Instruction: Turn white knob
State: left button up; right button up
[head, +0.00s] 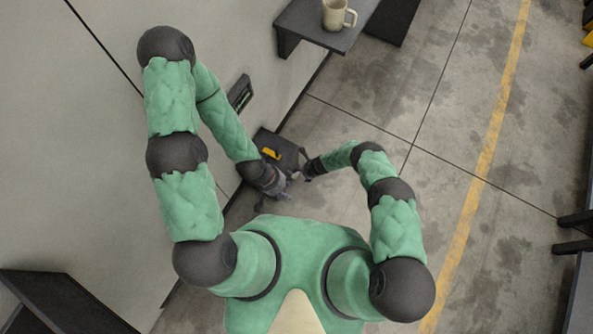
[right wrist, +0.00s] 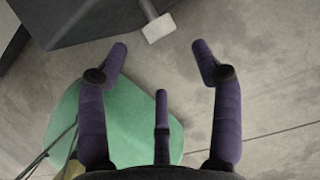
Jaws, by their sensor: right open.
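The white knob (right wrist: 159,28) shows in the right wrist view as a pale block on the end of a short dark shaft. The shaft comes out of a dark box (right wrist: 90,22). My right gripper (right wrist: 159,50) is open and empty, with its fingertips on either side of the knob's line and a little short of it. No touch shows. In the head view my right gripper (head: 305,167) is beside the dark box (head: 284,142), and the knob cannot be made out. My left gripper (head: 277,192) is close by, lower left; its fingers are too small to read.
A yellow item (head: 271,153) is on the dark box by the wall. A dark panel (head: 241,94) is on the wall. A shelf (head: 308,28) holding a mug (head: 338,14) juts out above.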

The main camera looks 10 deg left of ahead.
aim_at(297, 175)
jog(key=shift+b+x, duration=4.65)
jog(key=shift+b, duration=0.25)
jog(key=c, duration=1.2)
